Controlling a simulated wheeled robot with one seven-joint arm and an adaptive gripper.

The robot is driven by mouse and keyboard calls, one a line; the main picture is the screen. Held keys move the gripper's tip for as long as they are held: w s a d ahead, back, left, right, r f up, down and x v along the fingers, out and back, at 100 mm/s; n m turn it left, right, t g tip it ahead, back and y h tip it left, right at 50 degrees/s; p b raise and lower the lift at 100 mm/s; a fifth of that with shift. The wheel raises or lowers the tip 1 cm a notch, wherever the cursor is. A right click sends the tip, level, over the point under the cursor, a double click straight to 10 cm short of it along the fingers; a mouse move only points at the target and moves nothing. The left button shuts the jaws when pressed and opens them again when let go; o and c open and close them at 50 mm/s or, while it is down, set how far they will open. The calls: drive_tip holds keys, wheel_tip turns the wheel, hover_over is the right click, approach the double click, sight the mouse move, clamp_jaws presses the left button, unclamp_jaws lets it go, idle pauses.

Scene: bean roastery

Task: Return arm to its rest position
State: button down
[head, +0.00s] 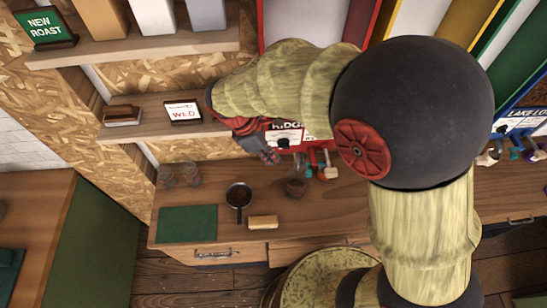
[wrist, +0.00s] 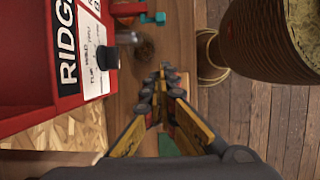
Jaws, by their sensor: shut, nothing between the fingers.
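My gripper (head: 268,156) is at the end of my bent arm, in front of the lower shelf and beside the red dispenser with the "RIDGE" label (head: 287,133). In the wrist view my gripper (wrist: 163,70) points over the wooden counter with its fingertips together and nothing between them. The red dispenser (wrist: 30,60) fills the left of that view, apart from the fingers. My arm hides much of the dispenser row in the head view.
The counter (head: 340,205) below holds a green mat (head: 187,224), a dark pan (head: 239,194), a tan block (head: 263,222), a small brown bowl (head: 295,187) and clear glasses (head: 179,174). The lower shelf (head: 150,108) carries a "WED" sign (head: 183,112).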

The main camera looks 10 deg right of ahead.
drive_tip(key=shift+d, duration=0.1)
idle(0.3)
drive_tip(key=s+d+f+m+t+y+b, duration=0.2)
drive_tip(key=s+d+m+b, duration=0.4)
drive_tip(key=b, duration=0.5)
drive_tip(key=s+d+f+m+t+y+b, duration=0.2)
drive_tip(key=s+d+m+b, duration=0.5)
drive_tip(key=m+b, duration=0.4)
drive_tip(key=shift+s+d+f+m+t+b, duration=0.3)
drive_tip(key=shift+f+t+b, duration=0.15)
drive_tip(key=shift+t, duration=0.45)
